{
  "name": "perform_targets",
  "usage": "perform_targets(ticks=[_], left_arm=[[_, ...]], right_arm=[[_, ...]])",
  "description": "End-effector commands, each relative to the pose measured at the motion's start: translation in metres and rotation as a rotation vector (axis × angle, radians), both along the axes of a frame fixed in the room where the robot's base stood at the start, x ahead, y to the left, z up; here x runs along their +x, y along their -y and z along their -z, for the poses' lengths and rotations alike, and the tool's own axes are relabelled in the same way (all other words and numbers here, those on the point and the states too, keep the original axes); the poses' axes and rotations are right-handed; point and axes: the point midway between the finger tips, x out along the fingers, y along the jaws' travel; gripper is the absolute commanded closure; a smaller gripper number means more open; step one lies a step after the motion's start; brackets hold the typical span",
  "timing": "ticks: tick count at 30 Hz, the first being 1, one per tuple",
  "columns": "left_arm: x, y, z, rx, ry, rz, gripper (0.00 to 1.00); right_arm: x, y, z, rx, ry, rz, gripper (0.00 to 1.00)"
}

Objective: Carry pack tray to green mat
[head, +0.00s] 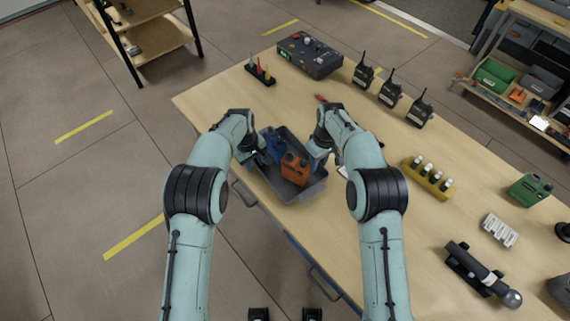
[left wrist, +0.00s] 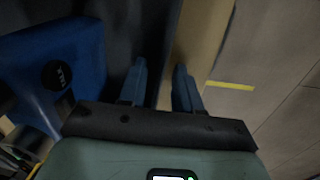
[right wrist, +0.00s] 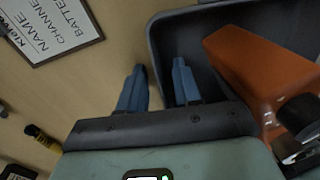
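The dark grey pack tray (head: 289,193) stands at the table's near edge, with an orange pack (head: 295,170) and a blue pack (head: 276,146) in it. My left gripper (head: 254,154) is at its left wall. In the left wrist view the fingers (left wrist: 159,88) are apart, on either side of the wall, beside the blue pack (left wrist: 60,62). My right gripper (head: 318,151) is at the right wall. In the right wrist view its fingers (right wrist: 158,85) are apart, one inside and one outside the rim, near the orange pack (right wrist: 258,65). I cannot make out a green mat.
On the wooden table (head: 350,240) are several radios (head: 390,93), a black control box (head: 310,55), a yellow battery holder (head: 428,178) and a green case (head: 530,190). A label board (right wrist: 50,27) lies right of the tray. A shelf (head: 520,100) stands far right. Floor at left is clear.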

Motion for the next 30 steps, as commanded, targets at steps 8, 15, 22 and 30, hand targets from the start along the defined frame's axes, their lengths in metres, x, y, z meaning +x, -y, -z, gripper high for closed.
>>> perform_targets(ticks=[8, 15, 22, 30], left_arm=[[0.0, 0.0, 0.0, 0.0, 0.0, 0.0, 1.0], [0.0, 0.0, 0.0, 0.0, 0.0, 0.0, 1.0], [0.003, 0.0, -0.008, -0.001, 0.006, 0.001, 1.0], [0.02, 0.0, -0.047, -0.001, 0.032, 0.001, 1.0]], right_arm=[[0.0, 0.0, 0.0, 0.0, 0.0, 0.0, 1.0], [0.0, 0.0, 0.0, 0.0, 0.0, 0.0, 1.0], [0.003, 0.0, -0.008, 0.0, 0.006, 0.0, 1.0], [0.02, 0.0, -0.047, 0.001, 0.031, 0.0, 1.0]])
